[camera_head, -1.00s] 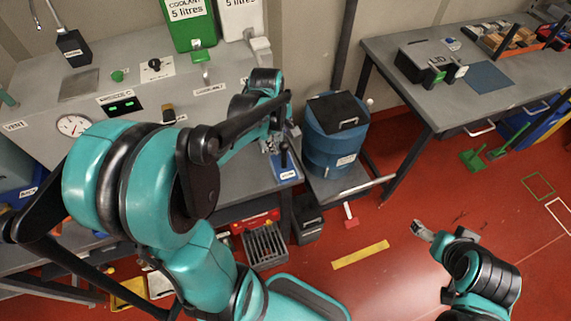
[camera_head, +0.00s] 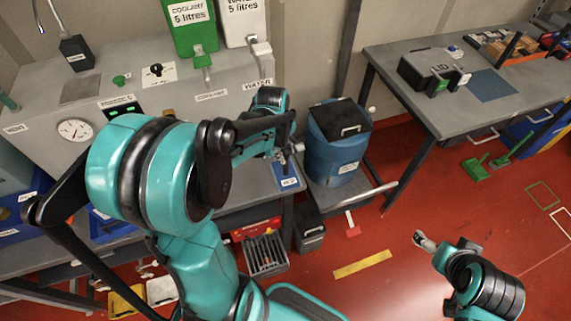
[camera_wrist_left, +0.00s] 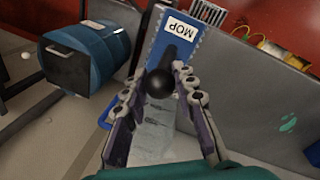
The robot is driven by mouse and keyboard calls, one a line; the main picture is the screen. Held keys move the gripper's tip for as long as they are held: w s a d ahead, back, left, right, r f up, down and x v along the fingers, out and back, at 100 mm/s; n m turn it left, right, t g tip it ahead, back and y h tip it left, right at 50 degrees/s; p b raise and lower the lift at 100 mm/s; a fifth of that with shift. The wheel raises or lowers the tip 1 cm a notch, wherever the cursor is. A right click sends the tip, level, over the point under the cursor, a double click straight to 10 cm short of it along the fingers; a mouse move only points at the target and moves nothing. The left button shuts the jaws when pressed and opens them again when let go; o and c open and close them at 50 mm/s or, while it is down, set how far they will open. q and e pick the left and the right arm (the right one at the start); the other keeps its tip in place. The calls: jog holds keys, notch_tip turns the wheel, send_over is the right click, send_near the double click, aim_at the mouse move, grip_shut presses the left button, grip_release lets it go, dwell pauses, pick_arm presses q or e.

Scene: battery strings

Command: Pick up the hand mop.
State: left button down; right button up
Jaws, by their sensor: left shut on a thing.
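The hand mop shows in the left wrist view as a round black knob (camera_wrist_left: 160,84) on its handle, between the fingers of my left gripper (camera_wrist_left: 158,92). The gripper is shut on it. Below lies a blue mat (camera_wrist_left: 178,32) with a white MOP label. In the head view my left gripper (camera_head: 284,155) is at the bench's right end, just above the blue mat (camera_head: 287,182). The mop's head is mostly hidden, so I cannot tell whether it touches the mat. My right gripper (camera_head: 424,241) is low at the right, far from the mop; its jaws are too small to read.
A blue bin (camera_head: 336,160) with a black lid stands right of the mat on a low shelf. Green and white containers (camera_head: 191,26) stand at the back. A second table (camera_head: 440,118) is at the right. Red floor between is mostly clear.

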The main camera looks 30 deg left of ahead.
pick_arm(q)
notch_tip(320, 180, up, 5)
jog(key=shift+f+p, duration=0.2)
jog(key=shift+p, duration=0.65)
jog(key=s+d+r+p, duration=0.2)
jog(key=s+d+r, duration=0.4)
jog(key=d, duration=0.3)
jog(key=shift+s+r+p, duration=0.2)
jog(key=shift+s+p, duration=0.2)
jog(key=shift+s, duration=0.15)
jog(key=shift+d, duration=0.1)
jog(key=c, duration=1.9)
grip_release()
jog(key=c, duration=0.3)
